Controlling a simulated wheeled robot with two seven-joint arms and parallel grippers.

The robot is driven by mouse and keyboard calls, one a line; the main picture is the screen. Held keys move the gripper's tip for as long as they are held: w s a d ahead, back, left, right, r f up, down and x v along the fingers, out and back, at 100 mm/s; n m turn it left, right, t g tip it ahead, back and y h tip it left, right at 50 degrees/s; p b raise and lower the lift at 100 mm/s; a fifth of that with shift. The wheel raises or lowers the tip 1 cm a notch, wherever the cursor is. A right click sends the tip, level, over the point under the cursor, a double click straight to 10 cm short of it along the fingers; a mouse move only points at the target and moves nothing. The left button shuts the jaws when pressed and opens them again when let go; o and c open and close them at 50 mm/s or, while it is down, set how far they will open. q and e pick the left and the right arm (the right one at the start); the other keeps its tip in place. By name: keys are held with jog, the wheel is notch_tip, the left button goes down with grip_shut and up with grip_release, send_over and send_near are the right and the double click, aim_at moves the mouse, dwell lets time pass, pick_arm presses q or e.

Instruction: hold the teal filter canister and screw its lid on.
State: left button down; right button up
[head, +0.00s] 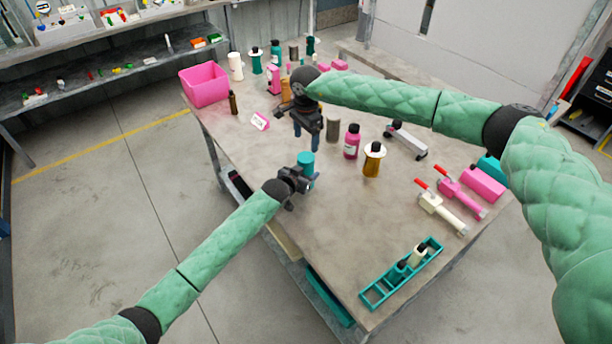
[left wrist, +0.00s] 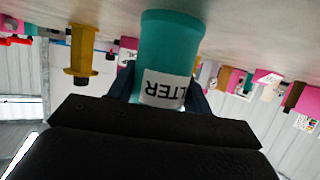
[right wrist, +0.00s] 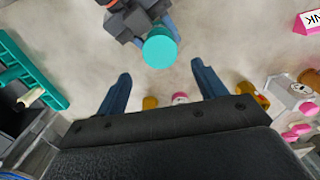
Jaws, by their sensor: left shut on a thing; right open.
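The teal filter canister (head: 306,159) stands near the table's front left edge. My left gripper (head: 304,181) is shut around it from the side. In the left wrist view the canister (left wrist: 170,45) sits between both fingers, its white label reading "LTER" upside down. In the right wrist view its round teal top (right wrist: 160,48) shows; I cannot tell whether this is a lid. My right gripper (head: 306,140) is open and empty, fingers pointing down, above and behind the canister. In its own wrist view the open fingers (right wrist: 161,78) are apart from the canister. No separate lid can be made out.
A magenta bottle (head: 352,142) and a yellow-brown canister (head: 373,161) stand right of the grippers. A pink bin (head: 204,85) is at the back left. A teal rack (head: 375,297) lies at the front right. The table between rack and canister is clear.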

aim_at(306, 157)
jog(key=shift+f, duration=0.15)
jog(key=shift+f, duration=3.85)
jog(key=c, duration=1)
jog(key=shift+m, duration=0.9)
jog(key=o, duration=1.1)
jog(key=shift+r, duration=0.1)
jog(key=shift+r, duration=2.15)
